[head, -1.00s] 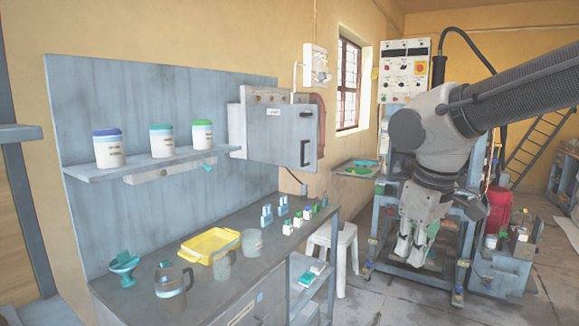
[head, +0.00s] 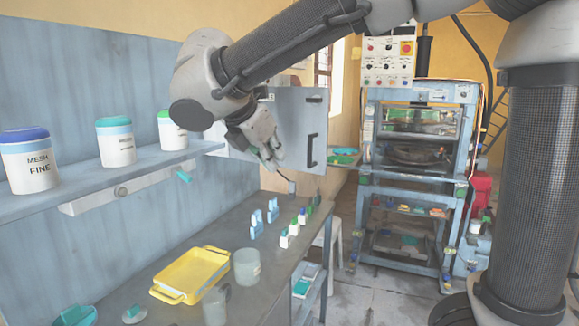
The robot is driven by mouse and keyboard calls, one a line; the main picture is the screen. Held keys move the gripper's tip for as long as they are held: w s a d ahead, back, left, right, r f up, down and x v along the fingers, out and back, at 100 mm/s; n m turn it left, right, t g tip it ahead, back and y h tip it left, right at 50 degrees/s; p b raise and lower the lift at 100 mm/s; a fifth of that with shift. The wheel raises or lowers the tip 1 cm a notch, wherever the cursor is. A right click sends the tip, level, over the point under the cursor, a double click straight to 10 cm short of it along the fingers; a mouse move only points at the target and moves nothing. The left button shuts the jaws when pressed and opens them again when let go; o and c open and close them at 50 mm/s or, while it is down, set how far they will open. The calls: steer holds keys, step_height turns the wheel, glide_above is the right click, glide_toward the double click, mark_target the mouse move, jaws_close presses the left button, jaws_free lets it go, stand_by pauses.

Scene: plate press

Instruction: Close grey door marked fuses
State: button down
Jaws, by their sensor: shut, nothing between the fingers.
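The grey door (head: 296,110) with a dark vertical handle (head: 312,150) is on the wall box past the end of the shelf in the head view. It looks partly open, but the arm hides its left part and the box behind it, so I cannot tell how far. The small label on the door is too small to read. My gripper (head: 275,164) is shut and empty, pointing down in front of the door, left of the handle. I cannot tell whether it touches the door.
A shelf (head: 135,180) with several labelled jars juts out at left. Below, the bench (head: 200,262) holds a yellow tray (head: 190,274), grey cups and small blue and white pieces. The plate press (head: 415,180) stands at the right back, with clear floor in front.

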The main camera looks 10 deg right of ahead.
steer(key=w+d+f+n, duration=0.2)
steer(key=w+d+f, duration=0.4)
steer(key=w+d, duration=0.2)
steer(key=shift+d+h, duration=0.3)
stand_by(0.3)
